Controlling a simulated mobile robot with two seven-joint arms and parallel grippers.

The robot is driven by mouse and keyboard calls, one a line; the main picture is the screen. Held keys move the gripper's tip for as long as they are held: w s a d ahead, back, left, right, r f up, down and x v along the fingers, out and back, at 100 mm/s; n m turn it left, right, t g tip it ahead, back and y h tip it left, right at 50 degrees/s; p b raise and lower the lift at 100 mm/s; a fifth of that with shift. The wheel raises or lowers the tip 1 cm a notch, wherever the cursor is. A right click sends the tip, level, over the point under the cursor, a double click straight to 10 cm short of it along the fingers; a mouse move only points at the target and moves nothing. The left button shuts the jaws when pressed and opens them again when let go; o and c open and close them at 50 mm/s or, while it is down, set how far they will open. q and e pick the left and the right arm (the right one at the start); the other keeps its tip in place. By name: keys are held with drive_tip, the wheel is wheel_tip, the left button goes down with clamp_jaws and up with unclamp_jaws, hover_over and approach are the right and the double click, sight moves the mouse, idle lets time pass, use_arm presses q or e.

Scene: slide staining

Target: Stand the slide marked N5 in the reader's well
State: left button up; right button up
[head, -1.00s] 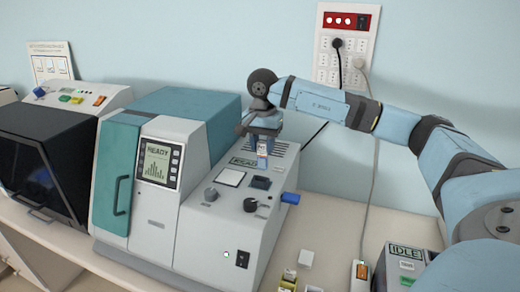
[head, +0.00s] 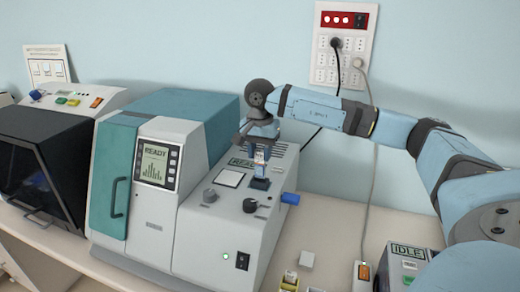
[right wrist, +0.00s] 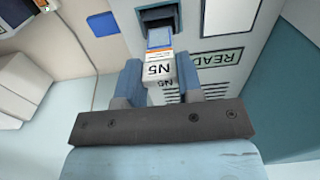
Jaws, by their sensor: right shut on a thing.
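My right gripper (head: 262,149) is shut on the slide marked N5 (right wrist: 159,70), holding it by its white labelled end. The slide (head: 260,166) hangs upright over the dark well (head: 259,184) on the reader's (head: 225,222) sloped grey top. In the right wrist view its blue end lies against the dark well opening (right wrist: 158,16); I cannot tell whether it has entered. The fingers of my right gripper (right wrist: 160,84) sit on either side of the label. My left gripper is not in view.
Small blocks (head: 306,260) and a device reading IDLE (head: 405,255) are at the front right.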

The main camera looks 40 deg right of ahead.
sight(260, 159)
drive_tip(key=shift+f, duration=0.6)
drive_tip(key=shift+f+b, duration=0.7)
drive_tip(key=shift+f, duration=0.3)
drive_tip(key=shift+f+b, duration=0.4)
drive_tip(key=shift+f, duration=0.05)
drive_tip(key=o, duration=1)
drive_tip(key=shift+r, duration=0.15)
